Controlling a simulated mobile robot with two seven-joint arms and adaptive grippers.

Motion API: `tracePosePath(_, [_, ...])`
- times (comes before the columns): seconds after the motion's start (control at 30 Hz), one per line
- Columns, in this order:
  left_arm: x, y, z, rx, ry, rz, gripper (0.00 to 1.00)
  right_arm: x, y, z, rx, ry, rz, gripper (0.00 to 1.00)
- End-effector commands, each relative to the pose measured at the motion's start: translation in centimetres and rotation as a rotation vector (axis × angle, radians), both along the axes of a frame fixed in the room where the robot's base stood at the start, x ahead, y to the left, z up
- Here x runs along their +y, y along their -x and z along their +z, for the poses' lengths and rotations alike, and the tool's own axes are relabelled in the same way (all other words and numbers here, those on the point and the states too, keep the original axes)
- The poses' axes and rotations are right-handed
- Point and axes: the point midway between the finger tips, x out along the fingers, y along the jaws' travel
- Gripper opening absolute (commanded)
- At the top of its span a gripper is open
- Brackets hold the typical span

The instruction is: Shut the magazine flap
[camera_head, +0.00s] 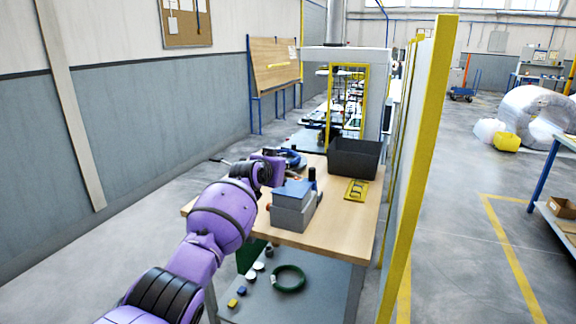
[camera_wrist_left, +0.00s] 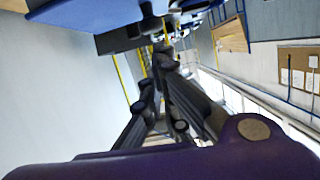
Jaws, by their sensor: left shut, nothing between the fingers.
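A grey box-shaped machine with a blue top panel, which I take to be the magazine (camera_head: 291,216) and its flap (camera_head: 292,188), stands on the wooden table in the head view. I cannot tell how far the flap is open. My left arm reaches over the table's left side, with its wrist behind and left of the machine. In the left wrist view my left gripper (camera_wrist_left: 163,58) is shut and empty. A blue surface (camera_wrist_left: 95,14) fills that view's upper left, apart from or just beyond the fingertips; contact cannot be told. My right gripper is not in view.
The wooden table (camera_head: 345,230) also carries a dark open bin (camera_head: 354,158), a yellow tray (camera_head: 356,190) and a blue coil (camera_head: 294,157). A yellow-edged partition (camera_head: 424,170) stands to the right.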

Motion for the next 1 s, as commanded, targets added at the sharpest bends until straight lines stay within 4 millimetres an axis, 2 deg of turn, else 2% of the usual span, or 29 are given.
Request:
tracePosePath(0.03, [0.1,-0.1,-0.5,0.001,-0.003,-0.001,0.00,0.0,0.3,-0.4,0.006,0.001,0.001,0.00])
tracePosePath(0.23, [0.6,-0.2,-0.8,-0.002,-0.004,-0.001,0.00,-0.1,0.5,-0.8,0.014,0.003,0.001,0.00])
tracePosePath(0.83, [0.7,-0.3,-0.8,-0.004,-0.006,-0.001,0.00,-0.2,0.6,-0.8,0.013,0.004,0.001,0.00])
tracePosePath(1.0, [0.7,0.0,0.6,-0.007,-0.006,-0.001,0.00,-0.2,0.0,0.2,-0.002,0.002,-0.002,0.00])
